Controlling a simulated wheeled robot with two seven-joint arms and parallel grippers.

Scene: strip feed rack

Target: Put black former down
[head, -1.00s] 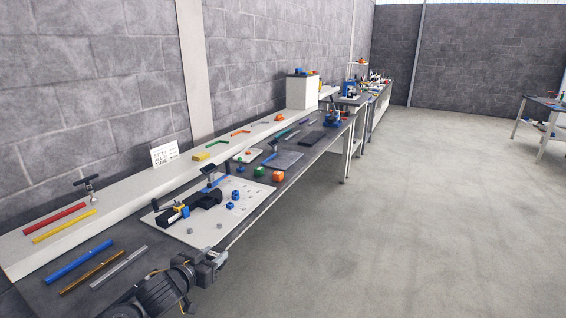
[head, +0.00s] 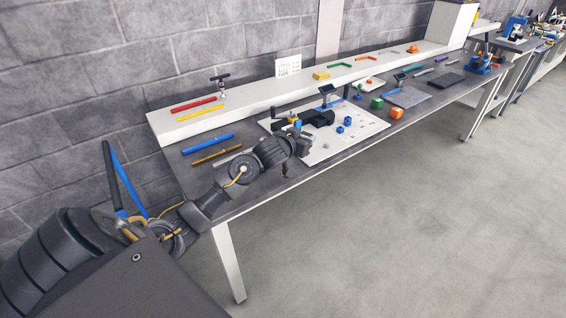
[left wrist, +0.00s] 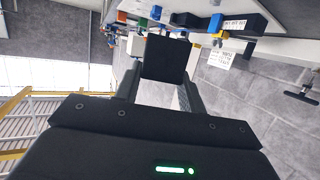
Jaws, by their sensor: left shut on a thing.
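My left gripper (left wrist: 165,76) is shut on the black former (left wrist: 165,56), a dark squarish block gripped between its two fingers in the left wrist view. In the head view my left gripper (head: 301,145) is at the near left part of the white board (head: 358,130). There the held former cannot be told apart from the dark gripper and the dark fixture. The fixture (head: 318,115), black with blue and yellow parts, stands on the board just behind the gripper. Whether the former touches the board is hidden. My right gripper is not in view.
Small blue pieces (head: 347,121) lie on the board. Blue (head: 208,143), brown and grey strips lie on the bench at left. A raised white shelf (head: 250,104) runs along the back.

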